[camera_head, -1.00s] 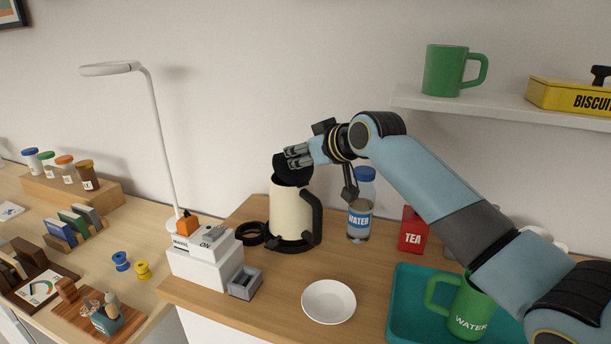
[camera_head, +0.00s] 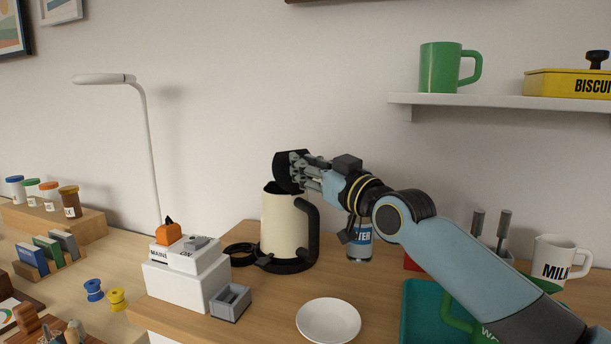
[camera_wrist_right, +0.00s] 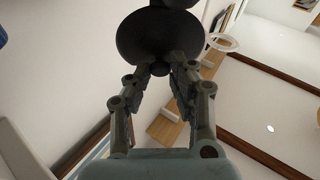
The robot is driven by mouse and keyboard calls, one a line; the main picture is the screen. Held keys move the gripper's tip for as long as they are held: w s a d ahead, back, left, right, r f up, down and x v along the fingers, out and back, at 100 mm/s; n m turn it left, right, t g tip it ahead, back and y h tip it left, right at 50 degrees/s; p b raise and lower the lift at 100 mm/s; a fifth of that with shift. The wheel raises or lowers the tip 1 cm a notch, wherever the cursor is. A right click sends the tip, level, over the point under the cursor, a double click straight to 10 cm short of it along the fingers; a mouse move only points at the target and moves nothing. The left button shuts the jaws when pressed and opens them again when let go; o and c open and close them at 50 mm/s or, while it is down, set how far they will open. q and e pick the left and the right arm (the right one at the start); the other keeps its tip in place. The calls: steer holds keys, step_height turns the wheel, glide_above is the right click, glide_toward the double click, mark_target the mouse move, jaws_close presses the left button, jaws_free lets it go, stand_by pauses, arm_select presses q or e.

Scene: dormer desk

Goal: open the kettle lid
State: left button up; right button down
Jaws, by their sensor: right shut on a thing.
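The cream kettle (camera_head: 284,225) stands on its black base on the wooden desk, its black handle on the right. Its black lid (camera_head: 283,172) is tilted up on edge above the kettle's rim, and the mouth shows open below it. My right gripper (camera_head: 299,171) reaches in from the right and is shut on the lid, fingers pointing left. In the right wrist view the lid (camera_wrist_right: 158,36) is a dark disc with a small knob between the fingertips (camera_wrist_right: 161,72). Whether the lid still touches the rim at the hinge is hard to tell. My left gripper is not in view.
A water bottle (camera_head: 359,243) stands right of the kettle, partly behind my arm. A white plate (camera_head: 328,320) lies in front, beside a teal tray (camera_head: 418,308). White boxes (camera_head: 186,275) and a lamp (camera_head: 150,165) stand to the left.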

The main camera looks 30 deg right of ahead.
stand_by(0.3)
steer(key=c, duration=1.1)
jaws_free()
steer(key=shift+c, duration=0.2)
steer(key=shift+s+f, duration=0.1)
steer(key=shift+s, duration=0.05)
steer(key=s+d, duration=0.1)
steer(key=s, duration=0.6)
steer(key=shift+f, duration=0.45)
